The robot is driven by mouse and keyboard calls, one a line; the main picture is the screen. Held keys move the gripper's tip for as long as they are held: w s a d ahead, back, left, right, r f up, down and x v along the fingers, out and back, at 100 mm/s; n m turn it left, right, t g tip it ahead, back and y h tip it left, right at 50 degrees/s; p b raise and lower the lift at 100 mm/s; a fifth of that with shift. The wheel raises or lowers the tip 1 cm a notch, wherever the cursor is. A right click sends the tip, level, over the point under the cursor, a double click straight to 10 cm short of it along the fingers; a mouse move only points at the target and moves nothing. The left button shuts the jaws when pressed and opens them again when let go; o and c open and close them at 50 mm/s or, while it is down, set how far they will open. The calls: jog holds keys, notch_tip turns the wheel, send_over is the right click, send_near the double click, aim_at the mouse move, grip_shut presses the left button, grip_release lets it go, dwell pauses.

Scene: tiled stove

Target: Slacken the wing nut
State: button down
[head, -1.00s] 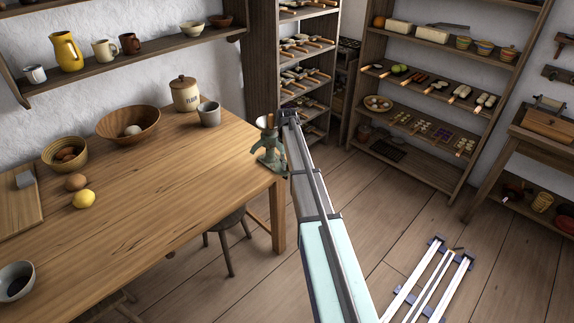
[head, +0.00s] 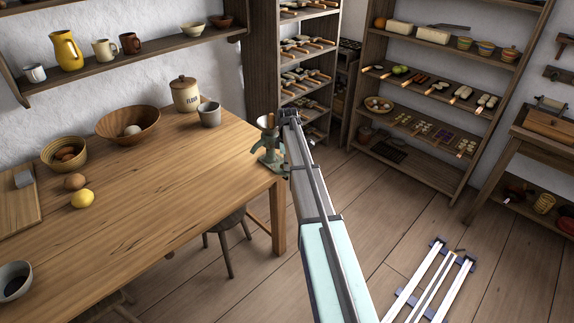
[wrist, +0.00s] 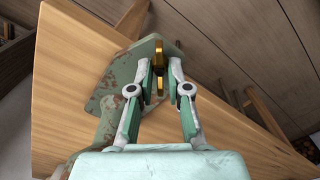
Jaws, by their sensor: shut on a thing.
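A worn green metal grinder (head: 268,158) is clamped at the right corner of the wooden table. In the wrist view its rust-spotted green body (wrist: 122,88) lies behind and left of my fingers. The brass wing nut (wrist: 159,62) stands between the fingertips, with its upper wing showing above them. My gripper (wrist: 160,68) is shut on the wing nut, a finger on each side. In the head view my arm reaches to the grinder from the lower right and hides the wing nut.
The wooden table (head: 150,190) carries a flour jar (head: 185,95), a grey cup (head: 209,114), bowls and a lemon (head: 82,198) well left of the grinder. A stool (head: 228,222) stands under the table's edge.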

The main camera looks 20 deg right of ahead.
jog(key=n, duration=0.5)
jog(key=shift+s+d+f, duration=0.1)
jog(key=shift+s+d, duration=0.05)
jog(key=shift+s, duration=0.15)
jog(key=shift+d, duration=0.1)
jog(key=c, duration=1.3)
grip_release()
jog(key=shift+d, duration=0.1)
jog(key=shift+w, duration=0.1)
jog(key=shift+r, duration=0.25)
notch_tip(320, 180, up, 12)
jog(key=shift+f, duration=0.2)
